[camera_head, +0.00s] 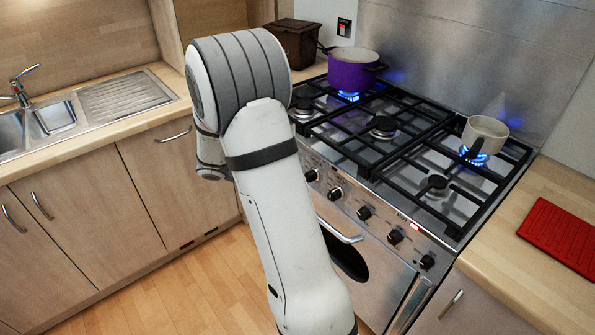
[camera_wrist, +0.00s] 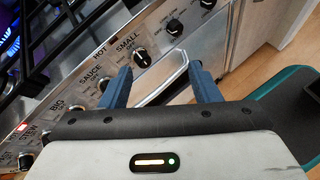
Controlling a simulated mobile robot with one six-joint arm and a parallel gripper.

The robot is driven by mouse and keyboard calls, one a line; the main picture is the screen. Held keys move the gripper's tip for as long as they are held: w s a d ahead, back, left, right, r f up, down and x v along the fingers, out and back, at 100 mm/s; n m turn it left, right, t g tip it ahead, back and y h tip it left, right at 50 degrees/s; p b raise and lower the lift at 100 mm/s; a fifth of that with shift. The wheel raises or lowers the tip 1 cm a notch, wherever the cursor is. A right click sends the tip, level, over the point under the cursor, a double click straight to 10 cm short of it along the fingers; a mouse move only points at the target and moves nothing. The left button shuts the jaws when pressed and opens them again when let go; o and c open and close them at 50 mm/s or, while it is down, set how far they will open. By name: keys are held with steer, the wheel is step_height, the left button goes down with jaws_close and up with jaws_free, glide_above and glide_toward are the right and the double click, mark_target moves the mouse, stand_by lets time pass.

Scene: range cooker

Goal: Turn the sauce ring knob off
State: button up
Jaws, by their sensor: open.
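The sauce ring knob (camera_wrist: 104,85) sits below the SAUCE label on the steel control panel in the wrist view. It is small and partly hidden by my left finger. My gripper (camera_wrist: 162,84) is open, its two blue fingers apart with nothing gripped between them. The left finger is close to the sauce knob; I cannot tell whether they touch. The SMALL knob (camera_wrist: 141,58) lies in view just beyond the gap between the fingers. The sauce knob's pointer direction is not clear. In the head view my arm hides the gripper.
Several other knobs (camera_head: 364,213) line the cooker front, with a bar handle (camera_head: 340,232) below. A purple pot (camera_head: 353,71) and a cream saucepan (camera_head: 485,134) stand over blue flames. A red mat (camera_head: 562,236) lies on the right worktop. The floor at left is clear.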

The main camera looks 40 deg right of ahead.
steer(key=w+d+f+n+t+h, duration=0.35)
steer(key=w+f+n, duration=0.25)
steer(key=f, duration=0.2)
steer(key=w+d+f+n+t+h, duration=0.2)
steer(key=w+d+f+n+h, duration=0.15)
steer(key=w+f+n, duration=0.35)
steer(key=shift+m+g, duration=0.25)
steer(key=shift+m, duration=0.35)
steer(key=d, duration=0.2)
steer(key=d+p, duration=0.1)
steer(key=d, duration=0.2)
steer(key=d+f, duration=0.1)
steer(key=d, duration=0.2)
steer(key=shift+s+d+p, duration=0.1)
steer(key=shift+s+p, duration=0.1)
steer(key=shift+p, duration=0.15)
steer(key=shift+c, duration=0.5)
steer(key=c, duration=0.6)
steer(key=shift+d, duration=0.2)
steer(key=shift+c, duration=0.4)
steer(key=shift+a, duration=0.2)
steer(key=shift+a+f, duration=0.1)
steer(key=shift+f, duration=0.05)
